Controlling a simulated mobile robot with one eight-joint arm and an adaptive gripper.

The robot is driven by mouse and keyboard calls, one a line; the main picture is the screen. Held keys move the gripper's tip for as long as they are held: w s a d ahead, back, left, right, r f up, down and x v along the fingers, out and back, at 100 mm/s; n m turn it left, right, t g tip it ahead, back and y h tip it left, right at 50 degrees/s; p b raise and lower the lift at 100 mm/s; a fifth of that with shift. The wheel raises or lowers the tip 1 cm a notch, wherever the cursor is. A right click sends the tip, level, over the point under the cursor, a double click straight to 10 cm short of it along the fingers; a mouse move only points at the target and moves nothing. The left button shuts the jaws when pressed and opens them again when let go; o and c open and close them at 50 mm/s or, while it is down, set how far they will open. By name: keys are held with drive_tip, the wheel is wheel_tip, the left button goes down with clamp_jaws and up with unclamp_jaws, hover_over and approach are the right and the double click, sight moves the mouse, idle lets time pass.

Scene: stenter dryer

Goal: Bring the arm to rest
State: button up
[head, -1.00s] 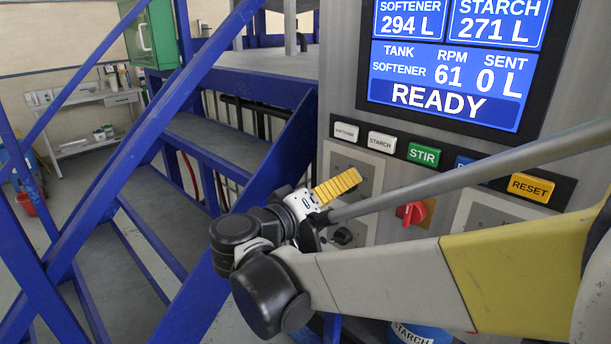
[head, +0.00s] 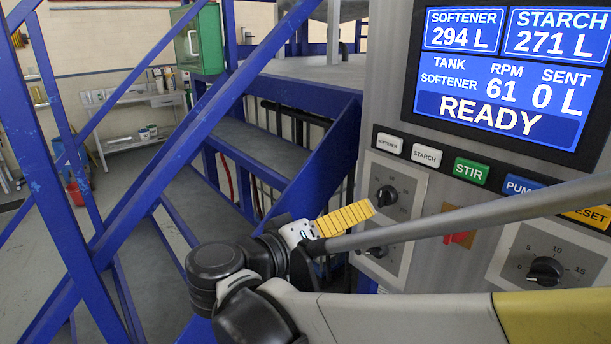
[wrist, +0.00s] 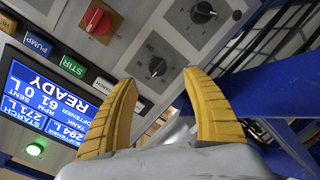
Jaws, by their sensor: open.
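My gripper (wrist: 160,112) shows in the wrist view with its two yellow fingers spread apart and nothing between them. In the head view my gripper (head: 345,219) is seen from the side, in front of the control panel's lower left part. The panel's knobs and the blue stair frame lie beyond the fingers in the wrist view. My arm is folded across the lower right of the head view. No contact between the fingers and the panel is visible.
The control panel (head: 390,150) has a screen (head: 505,75) reading READY, a green STIR button (head: 471,171), a red switch (head: 459,238) and black knobs (head: 386,198). Blue stairs (head: 250,150) stand to the left. A green box (head: 203,40) and a bench (head: 130,100) are behind.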

drive_tip(key=s+d+f+n+g+y+b, duration=0.25)
drive_tip(key=s+d+f+g+y, duration=0.2)
drive_tip(key=d+f, duration=0.7)
drive_tip(key=s+a+f+m+t+y+b, duration=0.1)
drive_tip(key=s+a+f+m+y+b, duration=0.1)
drive_tip(key=s+f+y, duration=0.6)
drive_tip(key=shift+s+a+f+y+b, duration=0.2)
drive_tip(key=shift+a+f+y+b, duration=0.15)
drive_tip(key=shift+a+f+b, duration=0.45)
drive_tip(key=shift+d+f, duration=0.2)
drive_tip(key=shift+d, duration=0.05)
